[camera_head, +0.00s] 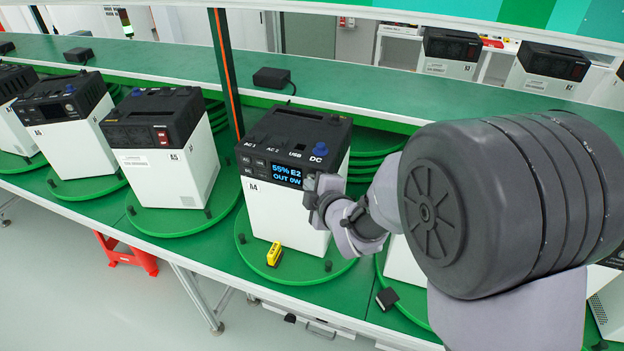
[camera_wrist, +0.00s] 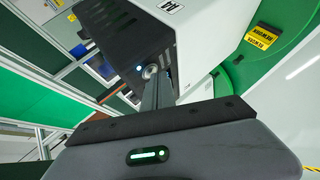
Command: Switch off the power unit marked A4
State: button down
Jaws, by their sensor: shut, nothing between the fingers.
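The power unit marked A4 (camera_head: 285,207) stands upright on a round green turntable plate (camera_head: 335,268), with a white body and a black top. Its display (camera_head: 287,174) is lit and reads 55% E2, OUT 0W. My gripper (camera_head: 312,188) is shut and empty at the right end of its front panel, just right of the display. In the wrist view, the fingertips (camera_wrist: 152,76) are close to a round silver button on the black panel of the unit (camera_wrist: 120,42). A small light glows beside it. I cannot tell whether the tips touch the button.
Unit A5 (camera_head: 166,150) and other units stand to the left. A dark post (camera_head: 227,75) rises behind, left of A4. A black adapter (camera_head: 271,78) sits on the rear ledge.

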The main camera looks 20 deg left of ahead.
jog(key=shift+w, duration=0.15)
dwell(0.4)
jog(key=shift+s+b, duration=0.75)
jog(key=shift+a, duration=0.1)
jog(key=s+b, duration=0.3)
jog(key=s, duration=0.2)
jog(key=shift+a, duration=0.15)
